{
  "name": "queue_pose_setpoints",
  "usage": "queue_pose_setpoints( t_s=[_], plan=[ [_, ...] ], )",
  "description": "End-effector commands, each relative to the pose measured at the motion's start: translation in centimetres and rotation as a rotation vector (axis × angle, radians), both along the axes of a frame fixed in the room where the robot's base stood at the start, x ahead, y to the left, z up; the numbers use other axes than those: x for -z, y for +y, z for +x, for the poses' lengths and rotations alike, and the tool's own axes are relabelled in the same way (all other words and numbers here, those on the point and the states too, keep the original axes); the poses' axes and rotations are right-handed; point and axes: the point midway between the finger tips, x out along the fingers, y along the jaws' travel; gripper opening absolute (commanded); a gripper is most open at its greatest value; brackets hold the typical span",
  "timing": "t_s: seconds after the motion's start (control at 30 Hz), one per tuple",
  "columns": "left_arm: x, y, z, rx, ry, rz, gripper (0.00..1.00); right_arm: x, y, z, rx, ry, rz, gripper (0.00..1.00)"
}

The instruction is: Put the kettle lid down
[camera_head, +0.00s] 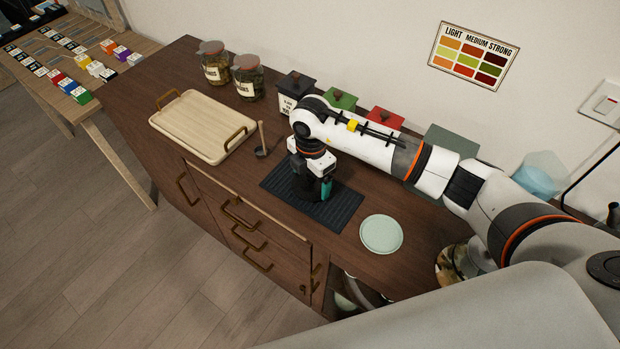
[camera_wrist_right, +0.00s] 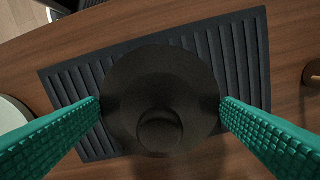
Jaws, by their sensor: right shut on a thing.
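The kettle lid (camera_wrist_right: 160,75) is a dark round disc with a round knob, seen from above in the right wrist view. My right gripper (camera_wrist_right: 160,108) is shut on it, with a teal finger at each side of its rim. The lid is over a dark ribbed mat (camera_wrist_right: 245,50); I cannot tell whether it touches the mat. In the head view my right gripper (camera_head: 318,190) points down over the same mat (camera_head: 335,212), and the lid is mostly hidden by the gripper. The kettle itself is not clearly visible. My left gripper is not in view.
A pale green plate (camera_head: 381,235) lies right of the mat. A scoop (camera_head: 261,150) and a wooden tray (camera_head: 190,110) are to its left. Lidded canisters (camera_head: 296,90) and jars (camera_head: 247,80) stand along the wall. The counter's front edge is close to the mat.

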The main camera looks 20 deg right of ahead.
Motion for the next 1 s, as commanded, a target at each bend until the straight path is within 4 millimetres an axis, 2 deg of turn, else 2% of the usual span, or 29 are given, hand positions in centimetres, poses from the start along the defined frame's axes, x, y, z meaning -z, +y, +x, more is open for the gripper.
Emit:
queue_pose_setpoints(
  t_s=[0.17, 0.53, 0.57, 0.63, 0.83, 1.0],
  plan=[
    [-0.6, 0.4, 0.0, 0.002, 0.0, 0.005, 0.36, 2.0, 0.0, 0.0, 0.0, 0.001, 0.001, 0.65],
    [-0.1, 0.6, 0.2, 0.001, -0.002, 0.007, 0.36, 2.5, 0.0, 0.0, 0.0, 0.0, 0.0, 0.65],
    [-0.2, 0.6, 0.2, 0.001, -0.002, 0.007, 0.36, 2.4, 0.0, 0.0, 0.0, 0.0, 0.0, 0.9],
    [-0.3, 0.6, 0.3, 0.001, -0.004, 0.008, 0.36, 2.4, 0.0, 0.0, 0.0, 0.0, 0.0, 1.0],
    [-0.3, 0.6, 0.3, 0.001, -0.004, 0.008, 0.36, 2.3, 0.0, 0.0, 0.0, 0.0, 0.0, 1.0],
    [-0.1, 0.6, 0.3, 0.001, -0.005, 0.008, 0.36, 1.2, 0.0, 0.1, 0.0, -0.001, 0.002, 1.0]
  ],
)
